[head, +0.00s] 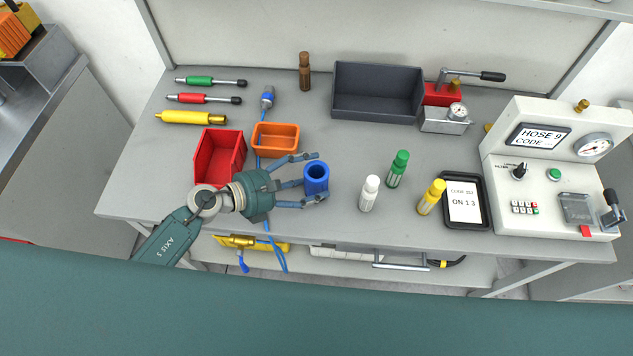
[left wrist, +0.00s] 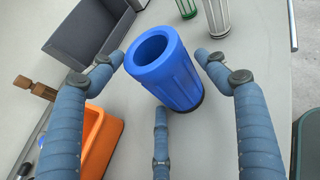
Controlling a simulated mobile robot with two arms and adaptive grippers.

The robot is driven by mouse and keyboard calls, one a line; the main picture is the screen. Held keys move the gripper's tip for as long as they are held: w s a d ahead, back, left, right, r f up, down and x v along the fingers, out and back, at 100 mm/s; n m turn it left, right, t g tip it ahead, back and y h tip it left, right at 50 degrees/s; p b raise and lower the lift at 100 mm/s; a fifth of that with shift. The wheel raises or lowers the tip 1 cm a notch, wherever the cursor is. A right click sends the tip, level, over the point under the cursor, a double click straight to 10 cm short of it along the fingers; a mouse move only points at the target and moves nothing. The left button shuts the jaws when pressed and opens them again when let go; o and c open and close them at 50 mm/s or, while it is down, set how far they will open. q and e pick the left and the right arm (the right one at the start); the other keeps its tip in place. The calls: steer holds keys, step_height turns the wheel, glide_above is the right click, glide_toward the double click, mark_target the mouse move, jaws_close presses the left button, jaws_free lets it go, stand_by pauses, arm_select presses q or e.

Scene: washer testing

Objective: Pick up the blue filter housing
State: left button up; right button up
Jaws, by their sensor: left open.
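The blue filter housing (head: 316,178) is a hollow ribbed cylinder standing upright on the grey bench, right of the orange bin. In the left wrist view the housing (left wrist: 168,72) shows its open top and dark base. My left gripper (head: 318,178) is open, with its fingers spread around the housing. In the left wrist view two fingers (left wrist: 162,70) are on either side of it and a third points at its lower side. A gap shows between the housing and the side fingers in that view. My right gripper is not in view.
White (head: 369,193), green (head: 398,169) and yellow (head: 431,197) cylinders stand to the right, near a black tray (head: 483,222) with a card. An orange bin (head: 258,138) and red bin (head: 204,160) lie to the left. A dark grey bin (head: 345,112) is behind.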

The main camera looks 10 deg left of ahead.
arm_select(q)
steer(key=c, duration=1.3)
steer(key=shift+r, duration=0.15)
steer(key=shift+c, duration=0.9)
step_height(320, 180, up, 20)
